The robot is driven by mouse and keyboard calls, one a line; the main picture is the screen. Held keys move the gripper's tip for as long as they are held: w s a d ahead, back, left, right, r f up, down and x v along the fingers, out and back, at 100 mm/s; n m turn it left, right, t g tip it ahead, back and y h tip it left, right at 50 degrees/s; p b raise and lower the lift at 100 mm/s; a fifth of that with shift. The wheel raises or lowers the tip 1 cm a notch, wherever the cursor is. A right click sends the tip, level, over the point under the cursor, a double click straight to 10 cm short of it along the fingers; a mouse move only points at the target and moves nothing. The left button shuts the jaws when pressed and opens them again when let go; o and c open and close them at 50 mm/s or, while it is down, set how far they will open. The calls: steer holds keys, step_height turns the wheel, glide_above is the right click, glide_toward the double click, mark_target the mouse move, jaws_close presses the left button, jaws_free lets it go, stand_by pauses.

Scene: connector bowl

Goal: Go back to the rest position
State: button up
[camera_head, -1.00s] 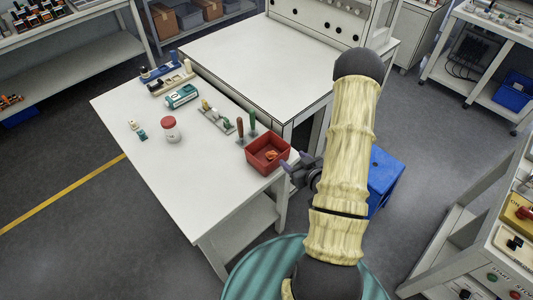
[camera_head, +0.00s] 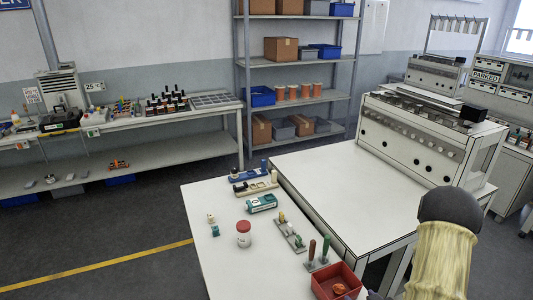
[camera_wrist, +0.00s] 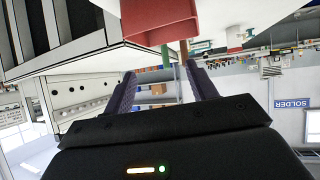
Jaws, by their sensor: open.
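My gripper (camera_wrist: 158,85) shows in the wrist view with its two dark fingers apart and nothing between them. The wrist view is upside down. The red bowl (camera_wrist: 160,18) is in front of the fingers at the top of that view, apart from them as far as I can see. In the head view the red bowl (camera_head: 350,276) stands at the table's near right corner with a small orange piece (camera_head: 340,289) inside. My arm's pale sleeve shows at the lower right of the head view; the gripper is out of that frame.
The white table (camera_head: 215,265) also holds a red-lidded jar (camera_head: 243,238), a teal device (camera_head: 262,204), a holder with two upright tools (camera_head: 318,254) and small connectors. A white bench with a control box (camera_head: 425,140) adjoins it at right. Open floor (camera_head: 110,235) lies left.

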steer(key=s+a+r+m+g, duration=0.1)
steer(key=s+a+r+g, duration=0.3)
steer(key=s+a+r, duration=0.1)
steer(key=s+a+r+m+g+h, duration=0.1)
steer(key=s+a+r+g, duration=0.4)
steer(key=a+r, duration=0.3)
steer(key=shift+v, duration=1.15)
